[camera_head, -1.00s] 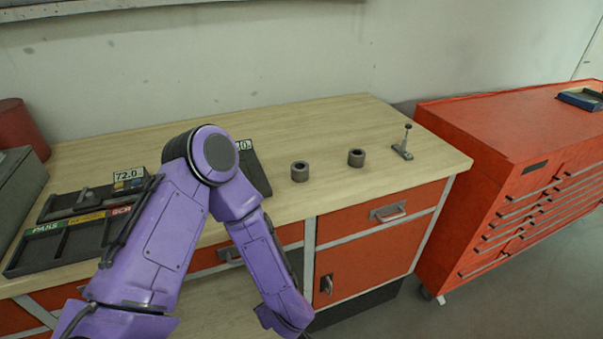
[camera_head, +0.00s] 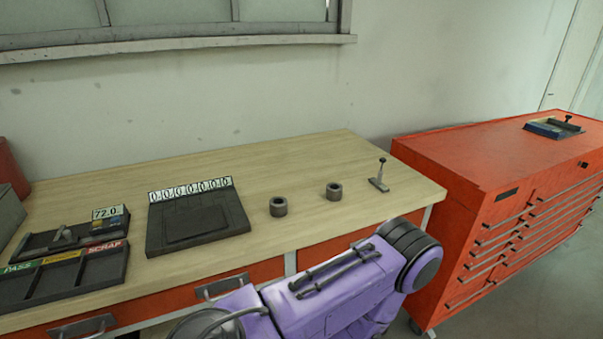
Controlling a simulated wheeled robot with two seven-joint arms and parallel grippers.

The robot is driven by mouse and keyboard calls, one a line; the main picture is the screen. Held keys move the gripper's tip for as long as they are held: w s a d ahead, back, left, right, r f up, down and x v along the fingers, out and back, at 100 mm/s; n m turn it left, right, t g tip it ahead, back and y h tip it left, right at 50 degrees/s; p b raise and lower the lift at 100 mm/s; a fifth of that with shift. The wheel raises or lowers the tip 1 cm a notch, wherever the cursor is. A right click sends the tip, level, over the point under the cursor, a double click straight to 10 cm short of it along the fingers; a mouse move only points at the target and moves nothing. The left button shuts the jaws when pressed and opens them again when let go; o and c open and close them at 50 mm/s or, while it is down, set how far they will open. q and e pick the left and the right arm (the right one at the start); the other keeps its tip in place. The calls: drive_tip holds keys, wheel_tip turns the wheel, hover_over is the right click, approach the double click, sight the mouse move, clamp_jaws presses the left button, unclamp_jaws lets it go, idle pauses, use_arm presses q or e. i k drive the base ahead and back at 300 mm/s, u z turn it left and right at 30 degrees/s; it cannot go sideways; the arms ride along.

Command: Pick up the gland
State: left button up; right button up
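Two short grey hollow cylinders stand on the wooden bench, a left one (camera_head: 278,206) and a right one (camera_head: 334,191). They look alike, and I cannot tell which is the gland. Both stand upright and apart, with nothing touching them. A small grey part with an upright knobbed stem (camera_head: 380,176) stands to their right near the bench's right end. One purple arm of mine crosses the bottom of the view, in front of the bench. Neither of my grippers is in view.
A dark scale with a digit display (camera_head: 197,221) sits left of the cylinders. A tray labelled PASS and SCRAP (camera_head: 68,281) and a gauge reading 72.0 (camera_head: 64,236) lie further left. A red tool cabinet (camera_head: 505,190) stands right of the wooden bench (camera_head: 300,160).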

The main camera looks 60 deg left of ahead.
sight(334, 193)
drive_tip(key=z, duration=0.05)
drive_tip(key=i, duration=0.9)
drive_tip(key=u, duration=2.9)
drive_tip(key=i, duration=0.5)
